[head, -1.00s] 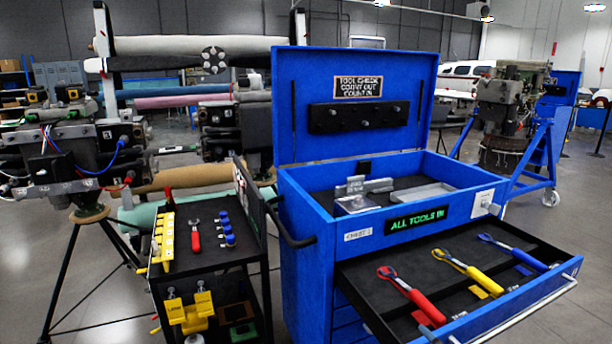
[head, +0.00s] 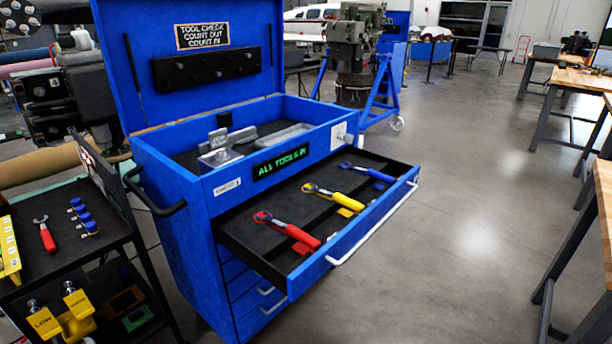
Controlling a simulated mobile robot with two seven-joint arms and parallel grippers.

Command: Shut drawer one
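The blue tool chest (head: 178,215) stands left of centre with its lid up. Its top drawer (head: 262,258) is pulled out to the front right, with a long pale handle (head: 375,224) along its front. On the dark liner lie a red-handled tool (head: 288,232), a yellow-handled tool (head: 335,197) and a blue-handled tool (head: 368,173). The lower drawers (head: 258,296) look closed. A green "ALL TOOLS IN" sign (head: 280,163) is lit above the open drawer. Neither of my grippers is in view.
A black cart (head: 90,262) with yellow blocks and small tools stands close on the chest's left. Wooden-topped benches (head: 590,80) line the right. A blue engine stand (head: 385,85) is behind. The grey floor (head: 460,200) right of the drawer is clear.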

